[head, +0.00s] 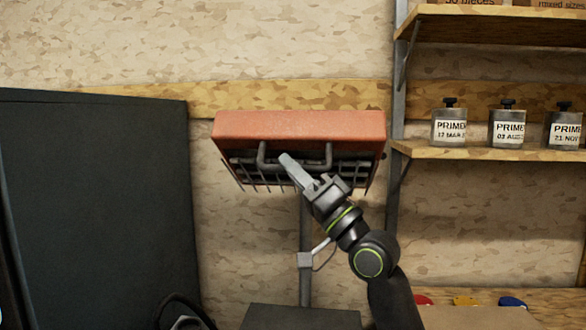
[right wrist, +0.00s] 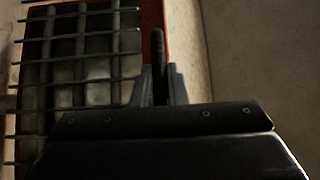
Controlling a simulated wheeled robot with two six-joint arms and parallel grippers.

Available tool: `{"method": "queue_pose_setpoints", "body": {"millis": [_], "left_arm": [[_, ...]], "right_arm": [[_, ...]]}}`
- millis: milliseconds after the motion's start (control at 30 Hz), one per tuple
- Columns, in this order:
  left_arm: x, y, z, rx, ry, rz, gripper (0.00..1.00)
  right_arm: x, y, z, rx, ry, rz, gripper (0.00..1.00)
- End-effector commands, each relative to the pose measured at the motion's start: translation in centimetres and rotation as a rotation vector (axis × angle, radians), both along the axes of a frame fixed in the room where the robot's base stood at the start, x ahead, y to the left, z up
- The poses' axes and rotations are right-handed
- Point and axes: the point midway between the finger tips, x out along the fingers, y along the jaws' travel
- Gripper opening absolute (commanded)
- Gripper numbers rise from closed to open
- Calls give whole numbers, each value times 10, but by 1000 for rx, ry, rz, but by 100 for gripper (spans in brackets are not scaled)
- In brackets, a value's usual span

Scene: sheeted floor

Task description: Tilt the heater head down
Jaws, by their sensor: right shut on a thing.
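The heater head (head: 300,126) is a wide orange-red box high in the middle of the head view, on a thin grey pole (head: 305,225). Its dark wire grille (head: 240,168) shows below the red edge, and in the right wrist view the grille (right wrist: 80,60) fills the left side. A dark U-shaped handle bar (head: 323,165) crosses the front of the grille. My right gripper (head: 288,163) reaches up from the lower right and is shut on this bar. The bar (right wrist: 158,55) stands between its fingers in the right wrist view. My left gripper is not seen.
A large dark panel (head: 95,200) stands at the left. Wall shelves (head: 480,152) with several labelled tins (head: 507,127) are at the right. A small box with a cable (head: 305,260) is on the pole. Open space lies between panel and pole.

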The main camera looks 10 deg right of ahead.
Motion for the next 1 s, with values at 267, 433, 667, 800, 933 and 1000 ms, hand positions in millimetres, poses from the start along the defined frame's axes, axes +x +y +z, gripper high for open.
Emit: {"method": "queue_pose_setpoints", "body": {"millis": [267, 433, 667, 800, 933, 1000], "left_arm": [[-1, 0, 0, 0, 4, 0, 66], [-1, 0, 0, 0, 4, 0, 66], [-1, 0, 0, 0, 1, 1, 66], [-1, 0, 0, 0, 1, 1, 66], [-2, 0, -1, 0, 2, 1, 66], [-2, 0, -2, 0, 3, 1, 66]], "right_arm": [[2, 0, -3, 0, 5, -1, 0], [2, -1, -3, 0, 5, -1, 0], [1, 0, -2, 0, 3, -1, 34], [1, 0, -1, 0, 2, -1, 34], [-1, -2, -3, 0, 2, -1, 34], [-4, -5, -7, -1, -1, -2, 34]]}}
